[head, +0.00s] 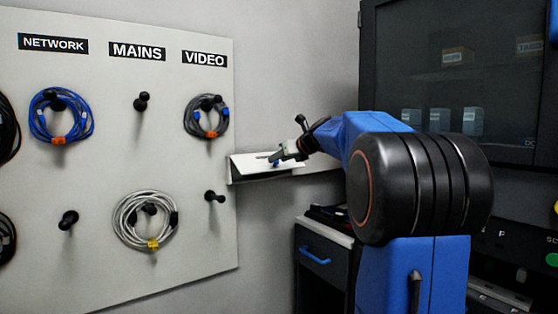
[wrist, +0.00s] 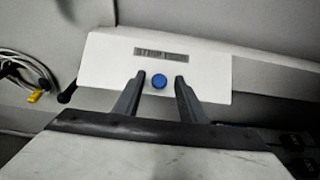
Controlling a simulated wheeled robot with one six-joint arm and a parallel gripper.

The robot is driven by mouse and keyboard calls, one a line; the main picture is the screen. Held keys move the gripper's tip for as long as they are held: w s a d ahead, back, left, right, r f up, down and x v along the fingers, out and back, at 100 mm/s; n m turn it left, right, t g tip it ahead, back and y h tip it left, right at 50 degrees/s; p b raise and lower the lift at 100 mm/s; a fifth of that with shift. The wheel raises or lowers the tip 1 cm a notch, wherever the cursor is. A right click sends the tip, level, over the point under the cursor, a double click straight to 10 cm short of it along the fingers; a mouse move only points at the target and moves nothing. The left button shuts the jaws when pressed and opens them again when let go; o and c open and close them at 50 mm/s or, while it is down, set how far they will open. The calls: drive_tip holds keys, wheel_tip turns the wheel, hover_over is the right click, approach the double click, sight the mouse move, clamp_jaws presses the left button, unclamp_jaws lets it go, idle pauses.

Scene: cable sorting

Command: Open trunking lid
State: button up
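The trunking lid (wrist: 105,62) is a white panel with a grey label (wrist: 162,53), its text too blurred to read, and a round blue knob (wrist: 159,83) below the label. In the head view the lid (head: 247,163) is at the right edge of the pegboard, a slanted white panel on the wall trunking. My gripper (wrist: 160,76) is open, with one dark finger on each side of the knob in the picture and a gap on both sides. I cannot tell whether the fingertips reach around the knob. In the head view my gripper (head: 281,157) is at the lid's front.
The white pegboard (head: 100,200) holds coiled cables on pegs: a blue coil (head: 37,122), a grey coil (head: 188,119) and a white coil (head: 120,223). A dark cabinet (head: 420,60) stands right. A drawer unit with a blue handle (head: 315,256) is below the lid.

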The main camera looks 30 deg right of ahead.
drive_tip(key=shift+w+f, duration=0.2)
drive_tip(key=shift+w, duration=0.25)
clamp_jaws()
